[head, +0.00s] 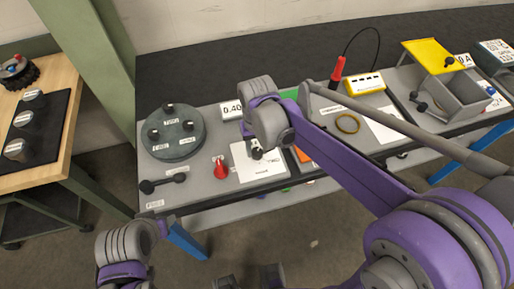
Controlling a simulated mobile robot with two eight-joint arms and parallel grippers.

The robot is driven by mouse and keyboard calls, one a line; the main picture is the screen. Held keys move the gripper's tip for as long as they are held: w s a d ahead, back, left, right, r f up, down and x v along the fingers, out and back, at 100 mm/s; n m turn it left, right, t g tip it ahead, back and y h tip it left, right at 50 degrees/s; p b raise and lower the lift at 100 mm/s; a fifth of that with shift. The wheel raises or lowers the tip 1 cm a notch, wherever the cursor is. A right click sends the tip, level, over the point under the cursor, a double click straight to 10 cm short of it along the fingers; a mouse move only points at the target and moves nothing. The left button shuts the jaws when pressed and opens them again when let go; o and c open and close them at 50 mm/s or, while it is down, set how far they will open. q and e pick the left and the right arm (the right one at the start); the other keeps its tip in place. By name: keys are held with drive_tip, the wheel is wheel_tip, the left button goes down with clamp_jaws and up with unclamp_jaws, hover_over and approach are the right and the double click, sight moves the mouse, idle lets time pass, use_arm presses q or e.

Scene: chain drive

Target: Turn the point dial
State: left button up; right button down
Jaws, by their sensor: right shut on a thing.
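A white card (257,172) lies on the grey bench, with a small dark knob-like piece near its top edge, just below my right arm's purple-grey joints. This seems to be the point dial, but its face and pointer are mostly covered. My right gripper (257,152) is at this spot, shut on the small knob. My arm hides most of the jaws. Only the purple and grey joints of my left arm show at the lower left, and its jaws are not in view.
Left of the card are a red cone-shaped piece (221,169), a dark round plate (174,141) with black knobs, and a black dumbbell-shaped part (163,184). A display reading about 0.40 (232,110) stands behind. A yellow box (366,83) and ring (348,123) are to the right.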

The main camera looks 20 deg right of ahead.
sight(257, 152)
drive_tip(key=shift+m, duration=1.1)
drive_tip(key=shift+c, duration=2.1)
unclamp_jaws()
wheel_tip(257, 152, up, 11)
drive_tip(key=shift+p, duration=0.3)
drive_tip(key=shift+f, duration=0.15)
